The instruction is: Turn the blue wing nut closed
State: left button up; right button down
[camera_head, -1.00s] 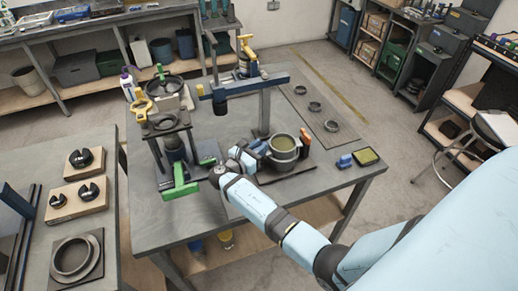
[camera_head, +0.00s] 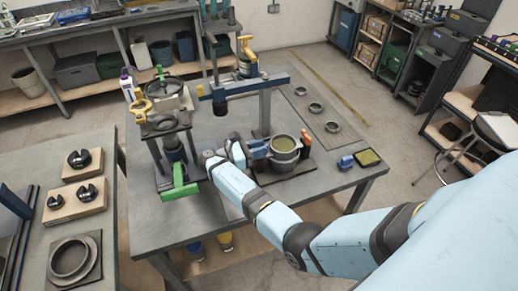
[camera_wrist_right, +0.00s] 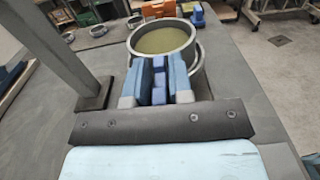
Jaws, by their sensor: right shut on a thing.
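The blue wing nut (camera_wrist_right: 159,88) shows in the right wrist view as a dark blue piece between the two lighter blue fingers of my right gripper (camera_wrist_right: 158,80). The gripper is shut on it, with a finger on each side. The wing nut is at the near side of a round grey vessel (camera_wrist_right: 163,25) with a yellow-green filling. In the head view my right gripper (camera_head: 247,150) is just left of the vessel (camera_head: 284,157), and the fingers largely hide the wing nut. My left gripper is in neither view.
A grey post with an overhanging arm (camera_head: 264,108) stands beside the vessel. A green-handled device (camera_head: 178,180) is to the left. A small blue block (camera_head: 346,162) and a yellow-green pad (camera_head: 367,157) lie to the right. The table (camera_head: 150,225) is bare at front left.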

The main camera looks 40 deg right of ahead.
jog(key=c, duration=1.2)
grip_release()
jog(key=shift+o, duration=0.2)
jog(key=shift+r, duration=0.1)
notch_tip(320, 180, up, 20)
